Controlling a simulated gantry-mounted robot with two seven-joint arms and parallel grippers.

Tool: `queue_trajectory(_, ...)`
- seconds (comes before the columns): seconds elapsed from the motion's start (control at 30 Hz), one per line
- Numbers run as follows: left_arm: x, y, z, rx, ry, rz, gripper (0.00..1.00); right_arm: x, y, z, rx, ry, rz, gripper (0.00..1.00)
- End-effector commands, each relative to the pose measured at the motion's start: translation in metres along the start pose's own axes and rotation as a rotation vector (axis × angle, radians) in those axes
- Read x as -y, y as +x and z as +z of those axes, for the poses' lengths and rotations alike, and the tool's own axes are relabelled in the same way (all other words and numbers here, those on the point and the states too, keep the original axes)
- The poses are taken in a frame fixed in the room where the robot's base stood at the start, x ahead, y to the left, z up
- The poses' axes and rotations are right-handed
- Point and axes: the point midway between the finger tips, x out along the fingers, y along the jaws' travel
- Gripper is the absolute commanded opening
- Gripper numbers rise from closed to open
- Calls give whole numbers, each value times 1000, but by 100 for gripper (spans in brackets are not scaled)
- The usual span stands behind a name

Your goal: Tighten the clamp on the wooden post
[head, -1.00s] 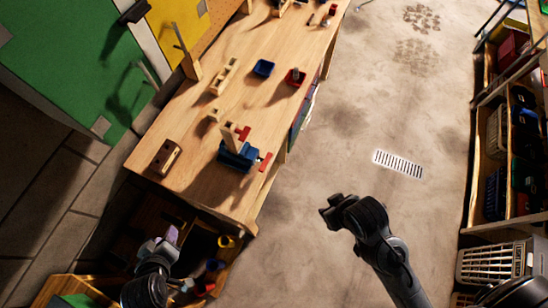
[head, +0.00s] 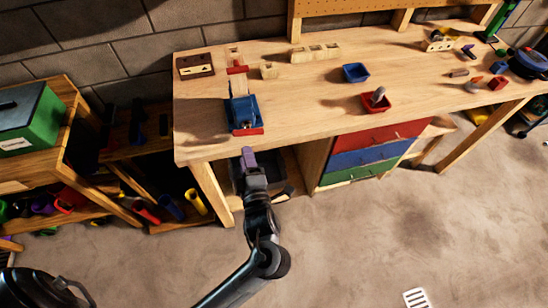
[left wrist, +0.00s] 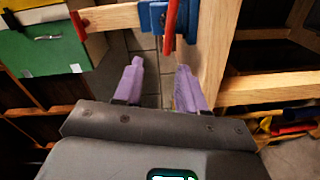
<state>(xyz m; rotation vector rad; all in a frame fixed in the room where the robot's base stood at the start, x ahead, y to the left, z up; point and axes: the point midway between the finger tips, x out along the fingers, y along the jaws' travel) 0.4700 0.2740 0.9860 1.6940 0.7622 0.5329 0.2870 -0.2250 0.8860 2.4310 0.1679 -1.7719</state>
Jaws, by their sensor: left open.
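The blue clamp (head: 243,114) sits at the front left edge of the wooden workbench (head: 300,98). A red handle (head: 247,131) lies across the clamp's front. My left gripper (head: 248,154), with purple fingers, is open and empty just in front of and below the handle, apart from it. In the left wrist view the fingers (left wrist: 157,72) point toward the clamp (left wrist: 152,18) and its red handle (left wrist: 171,22). My right gripper is out of view.
The bench's front edge and leg (head: 210,190) are close to my left gripper. Shelves with coloured tubes (head: 170,205) stand to the left. A blue tray (head: 355,73) and a red tray (head: 375,103) lie on the bench. The floor in front is open.

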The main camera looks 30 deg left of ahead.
Motion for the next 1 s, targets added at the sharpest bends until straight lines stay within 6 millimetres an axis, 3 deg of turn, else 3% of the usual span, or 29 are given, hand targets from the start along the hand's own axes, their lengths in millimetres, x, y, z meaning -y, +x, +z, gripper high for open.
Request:
queue_trajectory(0.03, 16, 2, 13, 3, -18, 7, 40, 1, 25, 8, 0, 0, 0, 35)
queue_trajectory(0.23, 19, 6, 31, 8, -67, 30, 40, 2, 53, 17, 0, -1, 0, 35)
queue_trajectory(0.57, 16, 25, 35, 7, -83, 44, 40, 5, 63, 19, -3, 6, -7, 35)
queue_trajectory(1.0, 14, 93, 34, 5, -81, 44, 40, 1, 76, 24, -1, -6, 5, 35)
